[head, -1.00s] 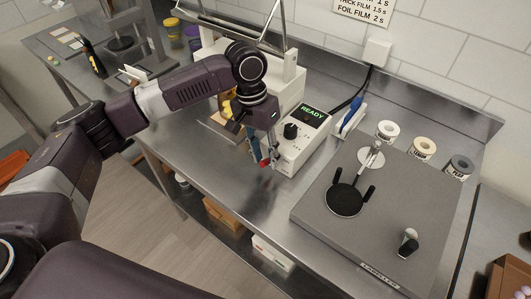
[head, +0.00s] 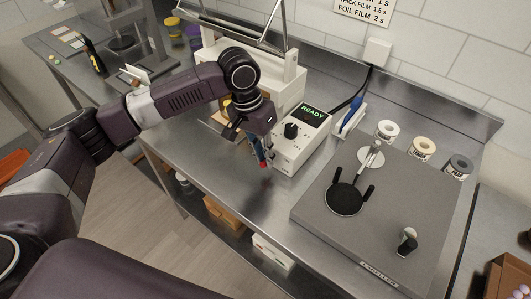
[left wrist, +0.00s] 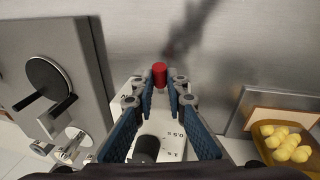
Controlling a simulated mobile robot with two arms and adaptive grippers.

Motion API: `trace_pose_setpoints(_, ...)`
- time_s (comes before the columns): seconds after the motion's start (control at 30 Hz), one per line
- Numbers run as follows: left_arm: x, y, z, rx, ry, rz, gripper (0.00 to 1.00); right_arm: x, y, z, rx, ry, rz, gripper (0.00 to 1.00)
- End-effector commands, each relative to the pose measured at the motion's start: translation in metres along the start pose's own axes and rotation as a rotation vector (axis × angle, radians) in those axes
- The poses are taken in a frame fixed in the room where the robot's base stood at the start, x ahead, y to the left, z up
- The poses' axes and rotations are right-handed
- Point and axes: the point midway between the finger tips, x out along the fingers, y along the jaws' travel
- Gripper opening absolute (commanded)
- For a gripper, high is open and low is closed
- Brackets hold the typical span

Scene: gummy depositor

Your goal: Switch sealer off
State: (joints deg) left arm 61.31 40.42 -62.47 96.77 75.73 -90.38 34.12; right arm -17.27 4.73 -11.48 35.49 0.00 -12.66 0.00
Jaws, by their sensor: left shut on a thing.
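The sealer (head: 288,77) is a white machine at the back of the steel bench. Its control box (head: 290,157) faces the front, with a black dial (head: 291,130) and a display (head: 312,114) reading READY in green. A red switch (left wrist: 159,75) shows at the edge of the white box in the left wrist view. My left gripper (head: 262,163) is at the box's front left corner. Its blue-padded fingers (left wrist: 161,84) are shut on the red switch, one on each side. The dial (left wrist: 147,148) also shows between the finger bases. My right gripper is not in view.
A grey plate with a round black pad (head: 343,199) stands to the right. A tray of yellow pieces (left wrist: 287,146) is beside the sealer. Bare bench lies in front of the box.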

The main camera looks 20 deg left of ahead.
Motion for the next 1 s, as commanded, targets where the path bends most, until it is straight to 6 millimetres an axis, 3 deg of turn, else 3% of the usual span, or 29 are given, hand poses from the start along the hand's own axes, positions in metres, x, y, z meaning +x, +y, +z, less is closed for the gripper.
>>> trace_pose_setpoints(0.37, 0.011, -0.004, 0.012, 0.052, 0.291, 0.024, 0.0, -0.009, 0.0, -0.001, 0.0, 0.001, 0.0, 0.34)
trace_pose_setpoints(1.0, 0.03, -0.007, 0.018, 0.132, 0.729, 0.06, 0.0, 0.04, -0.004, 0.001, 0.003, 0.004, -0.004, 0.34)
